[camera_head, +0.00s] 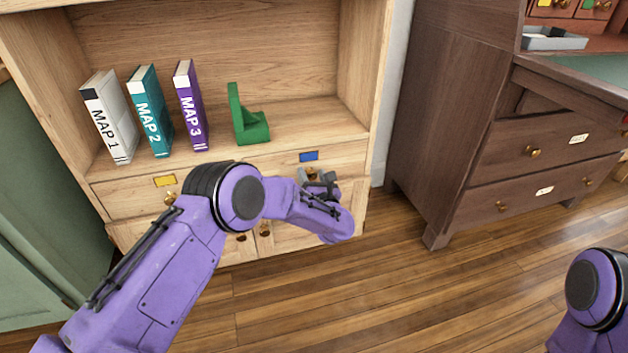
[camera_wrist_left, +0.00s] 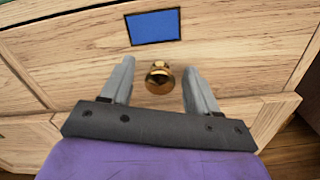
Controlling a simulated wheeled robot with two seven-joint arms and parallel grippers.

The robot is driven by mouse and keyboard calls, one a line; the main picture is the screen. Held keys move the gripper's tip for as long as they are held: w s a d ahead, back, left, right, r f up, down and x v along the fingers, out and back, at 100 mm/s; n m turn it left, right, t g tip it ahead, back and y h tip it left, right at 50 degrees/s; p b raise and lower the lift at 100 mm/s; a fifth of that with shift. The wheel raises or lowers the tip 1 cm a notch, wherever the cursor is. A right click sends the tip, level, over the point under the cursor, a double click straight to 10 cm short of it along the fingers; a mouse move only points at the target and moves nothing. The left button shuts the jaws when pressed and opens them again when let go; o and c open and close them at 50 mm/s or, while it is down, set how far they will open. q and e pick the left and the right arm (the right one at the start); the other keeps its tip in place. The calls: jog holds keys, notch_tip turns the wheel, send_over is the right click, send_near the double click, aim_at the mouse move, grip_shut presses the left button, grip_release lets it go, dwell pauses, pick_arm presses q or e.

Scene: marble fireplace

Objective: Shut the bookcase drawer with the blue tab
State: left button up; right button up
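The light wood bookcase drawer with the blue tab (camera_head: 309,156) is the right one of two drawers below the shelf. Its blue tab (camera_wrist_left: 154,27) and round brass knob (camera_wrist_left: 159,78) show clearly in the left wrist view. My left gripper (camera_head: 318,176) is at this drawer's front, below the tab. In the left wrist view its two fingers (camera_wrist_left: 157,82) are spread apart, with the knob between them and not visibly touched. I cannot tell how far the drawer stands out. Of my right arm only a purple link shows; its gripper is out of view.
The left drawer has a yellow tab (camera_head: 165,181). Three map books, MAP 1 (camera_head: 108,120), MAP 2 (camera_head: 150,112) and MAP 3 (camera_head: 190,108), and a green bookend (camera_head: 249,125) stand on the shelf. A dark wood desk (camera_head: 450,130) stands to the right. Floor between is clear.

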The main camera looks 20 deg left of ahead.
pick_arm(q)
jog(key=shift+d, duration=0.15)
jog(key=p+v, duration=0.3)
jog(key=v, duration=0.7)
jog(key=shift+s+d+p, duration=0.2)
jog(key=shift+p, duration=0.2)
pick_arm(e)
jog(key=r, duration=0.1)
jog(key=w+r+m+t, duration=0.1)
jog(key=w+r+m+t+h, duration=0.1)
jog(key=r, duration=0.1)
jog(key=shift+w+d, duration=0.15)
jog(key=shift+d, duration=0.2)
